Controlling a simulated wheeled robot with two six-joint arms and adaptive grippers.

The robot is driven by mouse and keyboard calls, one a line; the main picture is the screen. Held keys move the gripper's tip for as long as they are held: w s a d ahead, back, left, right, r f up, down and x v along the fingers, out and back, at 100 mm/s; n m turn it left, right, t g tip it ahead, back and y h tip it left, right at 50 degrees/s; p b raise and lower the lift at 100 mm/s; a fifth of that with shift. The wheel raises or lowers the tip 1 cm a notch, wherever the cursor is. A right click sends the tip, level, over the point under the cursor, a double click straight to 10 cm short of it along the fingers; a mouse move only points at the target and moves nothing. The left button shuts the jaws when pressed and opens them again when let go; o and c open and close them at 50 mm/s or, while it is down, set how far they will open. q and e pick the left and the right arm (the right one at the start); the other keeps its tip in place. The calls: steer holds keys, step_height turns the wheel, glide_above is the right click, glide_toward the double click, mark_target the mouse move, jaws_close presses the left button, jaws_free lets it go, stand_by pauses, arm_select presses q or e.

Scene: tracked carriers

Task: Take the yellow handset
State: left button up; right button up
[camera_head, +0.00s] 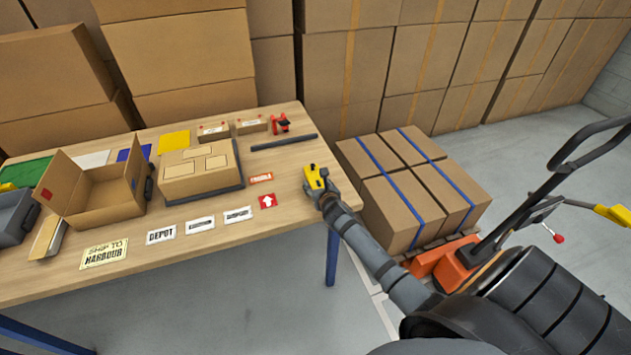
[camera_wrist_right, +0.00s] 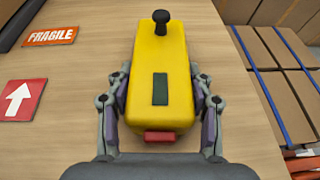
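The yellow handset (camera_head: 317,180) is at the right edge of the wooden table in the head view. In the right wrist view the handset (camera_wrist_right: 160,60) fills the middle, with a black knob at its far end, a dark panel on its face and a red block at the near end. My right gripper (camera_wrist_right: 160,95) has one finger against each long side of it and appears shut on it. The gripper also shows in the head view (camera_head: 325,195). Whether the handset touches the tabletop is unclear. My left gripper is out of view.
A FRAGILE label (camera_head: 261,178) and a red arrow label (camera_head: 267,201) lie left of the handset. An open carton (camera_head: 104,197), a closed carton (camera_head: 196,170) and a dark bar (camera_head: 284,142) are on the table. Strapped cartons (camera_head: 405,205) stand on a pallet to the right.

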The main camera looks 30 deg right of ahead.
mark_target(313, 171)
steer(key=c, duration=0.7)
steer(key=shift+r, duration=0.15)
steer(key=shift+r, duration=0.25)
step_height(313, 171, up, 3)
steer(key=shift+a+r+p, duration=0.1)
steer(key=shift+a+p, duration=0.05)
steer(key=shift+p, duration=0.2)
steer(key=s+a+r, duration=0.1)
steer(key=r, duration=0.1)
steer(key=s+a+r, duration=0.1)
steer(key=a+r, duration=0.1)
steer(key=shift+s, duration=0.2)
steer(key=s+a+r, duration=0.5)
steer(key=s+a, duration=0.1)
steer(key=a, duration=0.1)
steer(key=shift+a, duration=0.35)
